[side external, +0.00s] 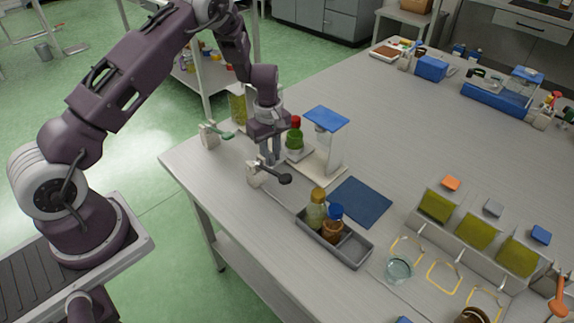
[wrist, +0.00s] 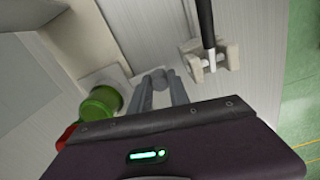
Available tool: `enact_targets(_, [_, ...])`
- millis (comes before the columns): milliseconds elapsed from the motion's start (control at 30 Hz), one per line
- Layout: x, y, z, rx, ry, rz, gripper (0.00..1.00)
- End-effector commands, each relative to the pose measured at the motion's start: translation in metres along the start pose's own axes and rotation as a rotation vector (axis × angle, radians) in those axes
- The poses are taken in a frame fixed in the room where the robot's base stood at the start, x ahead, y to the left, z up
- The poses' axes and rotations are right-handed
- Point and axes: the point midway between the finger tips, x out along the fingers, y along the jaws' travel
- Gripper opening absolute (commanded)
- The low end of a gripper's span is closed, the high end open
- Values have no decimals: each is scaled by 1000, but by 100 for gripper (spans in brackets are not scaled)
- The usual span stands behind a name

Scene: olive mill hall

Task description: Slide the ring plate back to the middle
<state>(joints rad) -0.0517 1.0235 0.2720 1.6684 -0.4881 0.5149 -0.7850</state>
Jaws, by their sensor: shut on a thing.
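My gripper (side external: 270,161) is low over the near left part of the table, just left of a green ringed piece with a red top (side external: 295,136). In the wrist view its two grey fingers are closed on a small grey knob (wrist: 159,80). Beside the knob lies a pale square plate (wrist: 100,76), with the green piece (wrist: 99,104) at its near edge. The plate looks like the ring plate, but I cannot tell for sure; the fingers and the green piece hide part of it. I cannot see how the knob joins it.
A white stand with a blue top (side external: 326,118) is close on the right. A clamp with a black-ended lever (side external: 256,174) is in front; it also shows in the wrist view (wrist: 208,58). A grey tray (side external: 350,250) with two bottles and a blue mat (side external: 361,201) lie further right.

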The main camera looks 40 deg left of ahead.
Motion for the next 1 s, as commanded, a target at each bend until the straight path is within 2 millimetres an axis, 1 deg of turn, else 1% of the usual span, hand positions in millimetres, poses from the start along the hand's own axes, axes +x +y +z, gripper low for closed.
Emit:
enact_targets(33, [-1, -1, -10, -3, 2, 3, 0])
enact_targets(100, [-1, -2, -20, -2, 2, 3, 0])
enact_targets(200, [-1, -4, -28, -1, 2, 3, 0])
enact_targets(500, [-1, -4, -28, 1, 2, 3, 0])
enact_targets(533, [-1, -4, -28, 1, 2, 3, 26])
enact_targets(600, [-1, -4, -28, 1, 2, 3, 40])
enact_targets(633, [-1, -4, -28, 1, 2, 3, 44])
enact_targets(900, [-1, -4, -28, 1, 1, 2, 44])
enact_targets(967, [-5, -4, -28, 1, 1, 3, 44])
enact_targets(1000, [-10, -4, -28, 1, 1, 4, 44])
